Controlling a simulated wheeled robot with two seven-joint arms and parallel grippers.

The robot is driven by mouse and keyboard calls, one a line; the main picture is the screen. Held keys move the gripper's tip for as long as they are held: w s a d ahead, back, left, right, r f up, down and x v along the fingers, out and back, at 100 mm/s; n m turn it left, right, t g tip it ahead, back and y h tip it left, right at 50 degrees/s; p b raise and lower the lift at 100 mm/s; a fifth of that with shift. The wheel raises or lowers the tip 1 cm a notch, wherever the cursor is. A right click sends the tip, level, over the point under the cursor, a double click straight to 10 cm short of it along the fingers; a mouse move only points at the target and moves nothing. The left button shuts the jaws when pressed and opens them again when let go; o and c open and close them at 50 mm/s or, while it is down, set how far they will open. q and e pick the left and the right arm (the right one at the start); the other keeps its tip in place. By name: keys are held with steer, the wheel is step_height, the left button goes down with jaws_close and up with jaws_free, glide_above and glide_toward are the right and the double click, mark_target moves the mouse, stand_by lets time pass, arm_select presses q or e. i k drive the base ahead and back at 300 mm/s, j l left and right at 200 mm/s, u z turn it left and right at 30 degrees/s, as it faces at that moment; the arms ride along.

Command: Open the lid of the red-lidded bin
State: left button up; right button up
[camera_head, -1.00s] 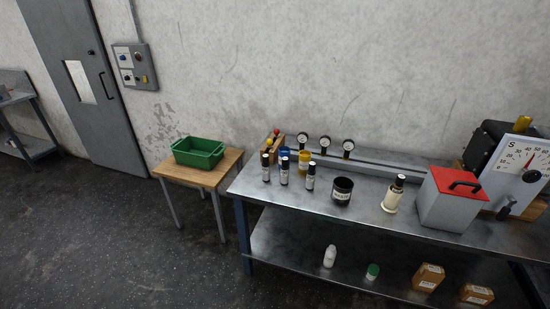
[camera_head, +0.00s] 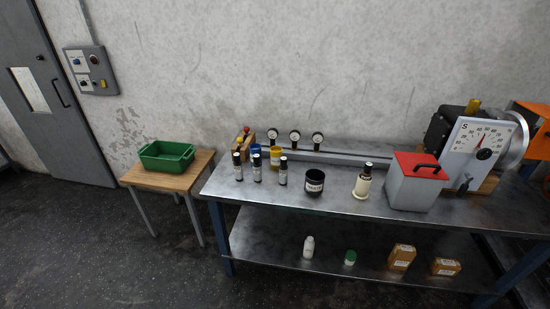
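The red-lidded bin (camera_head: 411,189) is a grey box standing on the right part of the metal workbench. Its red lid (camera_head: 418,164) lies flat on top, closed, with a black handle (camera_head: 428,168) on it. Neither of my grippers shows in the head view, and nothing touches the bin.
A green crate (camera_head: 167,156) sits on a small wooden table (camera_head: 183,181). The floor in front is clear.

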mark_target(422, 160)
steer(key=u, duration=0.2)
steer(key=i+j+z, duration=0.2)
steer(key=j, duration=0.3)
steer(key=k+z, duration=0.1)
steer(key=z, duration=1.4)
